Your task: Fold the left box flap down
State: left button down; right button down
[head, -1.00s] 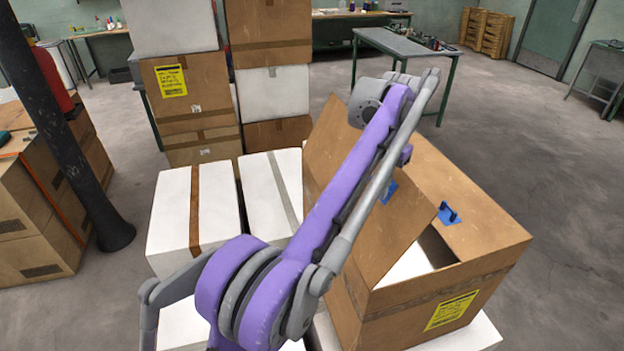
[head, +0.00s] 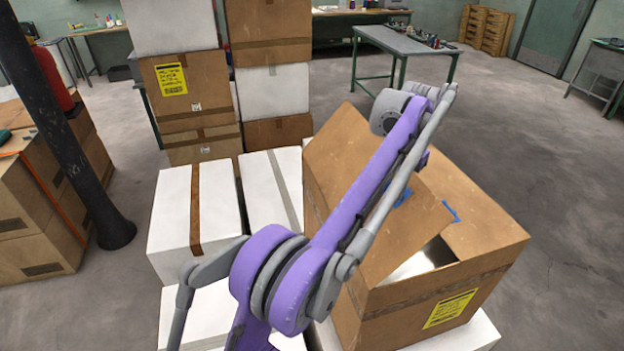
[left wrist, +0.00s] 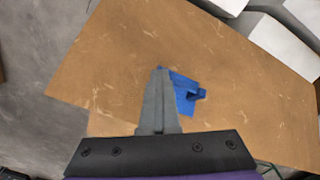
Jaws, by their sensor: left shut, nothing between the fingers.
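The open brown cardboard box (head: 410,313) stands at the right in the head view. Its left flap (head: 340,165) slants up and over the opening toward the right. The right flap (head: 485,215) lies nearly flat. A blue tab (head: 400,198) shows on the left flap, partly behind my purple left arm. My left gripper (left wrist: 160,72) is shut and empty in the left wrist view, over a brown flap (left wrist: 215,55) and beside a blue tab (left wrist: 186,95); I cannot tell whether it touches. In the head view the fingers are hidden. My right gripper is not in view.
White boxes (head: 195,215) stand left of the open box. Tall stacks of brown and white boxes (head: 270,90) rise behind. A dark pole (head: 65,150) stands at the left. The floor at the right (head: 560,190) is clear.

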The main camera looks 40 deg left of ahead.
aim_at(413, 189)
pick_arm(q)
jog(key=shift+w+d+f, duration=0.65)
jog(key=shift+w+f, duration=0.15)
jog(key=shift+w, duration=0.2)
jog(key=shift+w+d+f, duration=0.6)
jog(key=shift+w+f, duration=0.2)
jog(key=shift+w, duration=0.15)
